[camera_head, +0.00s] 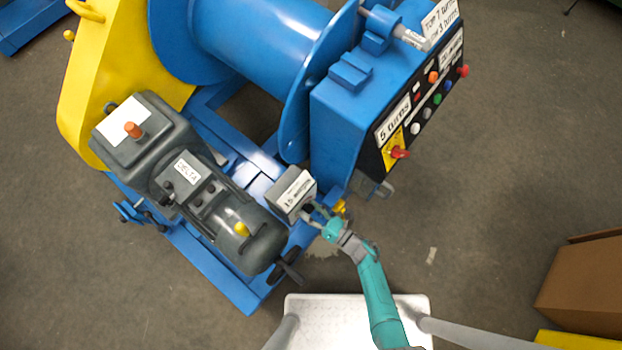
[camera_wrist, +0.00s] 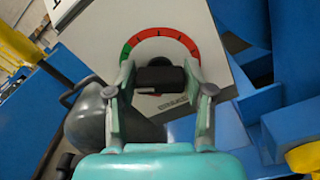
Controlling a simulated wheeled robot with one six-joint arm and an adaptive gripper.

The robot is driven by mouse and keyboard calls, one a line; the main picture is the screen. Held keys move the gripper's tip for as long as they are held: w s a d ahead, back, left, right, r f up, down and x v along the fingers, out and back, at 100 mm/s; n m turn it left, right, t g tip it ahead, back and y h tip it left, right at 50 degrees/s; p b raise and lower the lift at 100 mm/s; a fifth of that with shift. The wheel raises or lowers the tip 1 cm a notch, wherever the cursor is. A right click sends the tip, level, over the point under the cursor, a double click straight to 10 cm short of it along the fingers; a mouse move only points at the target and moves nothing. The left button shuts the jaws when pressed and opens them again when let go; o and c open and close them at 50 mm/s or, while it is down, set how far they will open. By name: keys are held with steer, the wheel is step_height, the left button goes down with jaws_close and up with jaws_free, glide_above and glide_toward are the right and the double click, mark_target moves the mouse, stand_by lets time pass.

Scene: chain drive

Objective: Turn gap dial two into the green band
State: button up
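In the wrist view, the dial is a dark bar-shaped knob (camera_wrist: 160,76) on a pale box face (camera_wrist: 112,28). A scale arc (camera_wrist: 160,33) curves over it, mostly red, with a green band (camera_wrist: 126,50) at its left end. The knob's bar lies about level; I cannot make out where its pointer reads. My gripper (camera_wrist: 160,70) has one finger at each end of the knob. I cannot tell whether they press on it. In the head view, my gripper (camera_head: 318,211) is beside the small grey box (camera_head: 291,192) with a white label, and the dial face is hidden.
A grey motor (camera_head: 228,225) stands left of the box. A blue cabinet (camera_head: 335,125) with a button panel stands above right, near a large blue drum (camera_head: 262,45). A cardboard box (camera_head: 585,285) is at the far right. Open floor (camera_head: 490,190) lies to the right.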

steer(key=shift+o, duration=1.2)
steer(key=v, duration=1.2)
steer(key=shift+s+a+r, duration=0.1)
